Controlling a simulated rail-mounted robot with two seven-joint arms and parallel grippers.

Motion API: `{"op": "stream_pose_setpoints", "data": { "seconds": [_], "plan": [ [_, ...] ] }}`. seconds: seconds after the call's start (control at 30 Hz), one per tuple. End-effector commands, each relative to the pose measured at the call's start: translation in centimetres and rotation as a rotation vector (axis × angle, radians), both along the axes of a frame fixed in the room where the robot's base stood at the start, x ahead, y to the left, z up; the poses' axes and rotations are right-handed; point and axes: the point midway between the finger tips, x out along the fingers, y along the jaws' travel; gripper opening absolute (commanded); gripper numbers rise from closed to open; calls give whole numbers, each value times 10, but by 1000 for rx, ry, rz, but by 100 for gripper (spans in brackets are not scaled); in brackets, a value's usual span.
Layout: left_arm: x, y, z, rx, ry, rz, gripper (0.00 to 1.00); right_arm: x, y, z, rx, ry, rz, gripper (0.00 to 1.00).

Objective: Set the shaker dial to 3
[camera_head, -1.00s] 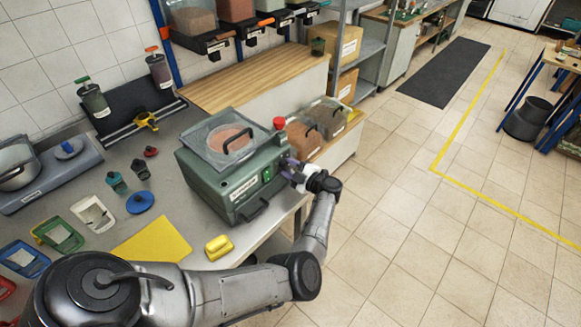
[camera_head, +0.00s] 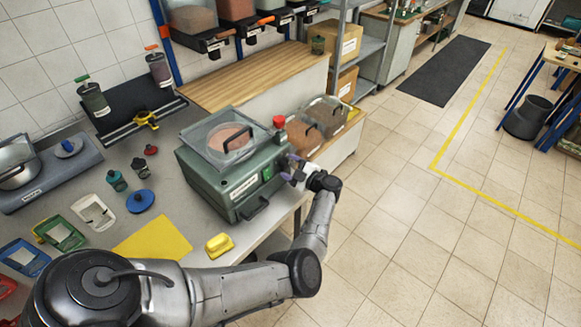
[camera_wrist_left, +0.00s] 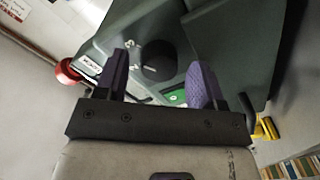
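The shaker (camera_head: 230,170) is a green box machine on the bench, with a clear-lidded tray on top and a red knob (camera_head: 279,122) at its back corner. In the left wrist view its black round dial (camera_wrist_left: 158,62) sits on the green front panel, with small white marks beside it. My left gripper (camera_head: 292,166) is at the shaker's right side, in front of that panel. In the left wrist view the left gripper (camera_wrist_left: 160,80) is open, with one purple finger on each side of the dial. Contact is not visible. The dial's setting cannot be read. My right gripper is not in view.
A yellow block (camera_head: 219,244) and a yellow mat (camera_head: 152,242) lie on the bench in front of the shaker. Bins with brown contents (camera_head: 325,115) stand behind it. Open tiled floor (camera_head: 420,230) lies to the right.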

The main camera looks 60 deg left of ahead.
Motion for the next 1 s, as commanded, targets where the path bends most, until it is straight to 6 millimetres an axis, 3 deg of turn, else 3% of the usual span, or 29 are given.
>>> {"op": "stream_pose_setpoints", "data": {
  "seconds": [0.37,1.0],
  "plan": [
    [3,-9,-1,0,-1,-2,64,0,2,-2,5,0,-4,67],
    [37,-114,3,-1,-1,-1,64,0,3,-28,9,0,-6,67]
  ]
}}
